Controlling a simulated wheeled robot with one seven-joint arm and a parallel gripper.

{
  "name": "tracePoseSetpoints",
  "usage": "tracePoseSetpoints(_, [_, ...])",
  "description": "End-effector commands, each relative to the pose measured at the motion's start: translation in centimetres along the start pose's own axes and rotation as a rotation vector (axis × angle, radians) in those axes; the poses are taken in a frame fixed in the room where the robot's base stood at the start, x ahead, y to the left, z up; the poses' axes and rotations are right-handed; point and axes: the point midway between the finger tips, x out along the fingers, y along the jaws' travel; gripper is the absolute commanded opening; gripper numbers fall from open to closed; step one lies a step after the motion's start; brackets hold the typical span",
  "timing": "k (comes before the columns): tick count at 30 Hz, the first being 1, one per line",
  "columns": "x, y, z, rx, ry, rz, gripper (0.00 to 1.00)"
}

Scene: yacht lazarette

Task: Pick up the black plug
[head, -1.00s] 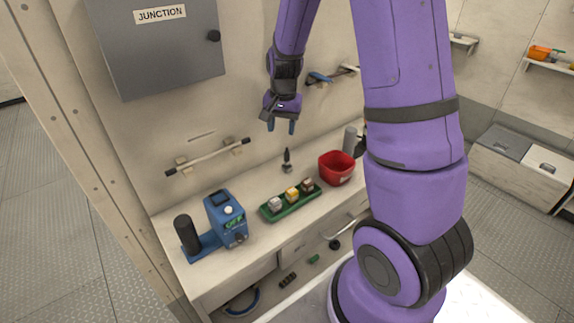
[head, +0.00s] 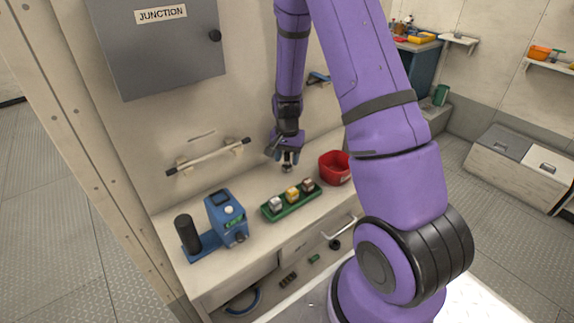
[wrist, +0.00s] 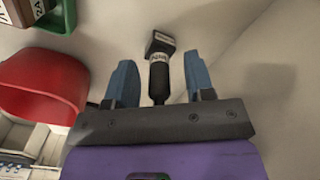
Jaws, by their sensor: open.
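The black plug (wrist: 159,78) stands on the counter near the wall, with a pale label band round its middle and a wider block at its far end. In the wrist view it lies between the two blue fingers of my gripper (wrist: 159,84), with a visible gap on each side. In the head view my gripper (head: 287,158) points down over the plug (head: 287,168), hiding its upper part. My gripper is open and holds nothing.
A red bin (head: 335,168) stands right of the plug. A green tray (head: 291,205) with small blocks is in front, and a blue device (head: 226,218) is at the left. A wall rail (head: 208,156) is behind. Some counter between device and tray is clear.

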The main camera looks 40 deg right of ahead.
Motion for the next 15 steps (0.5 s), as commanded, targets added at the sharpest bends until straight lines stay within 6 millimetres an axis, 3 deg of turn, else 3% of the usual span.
tracePoseSetpoints(9, [0.42,-0.01,-0.01,0.0,0.001,0.0,0.47])
tracePoseSetpoints(15, [0.4,-0.01,0.0,0.0,0.001,0.0,0.01])
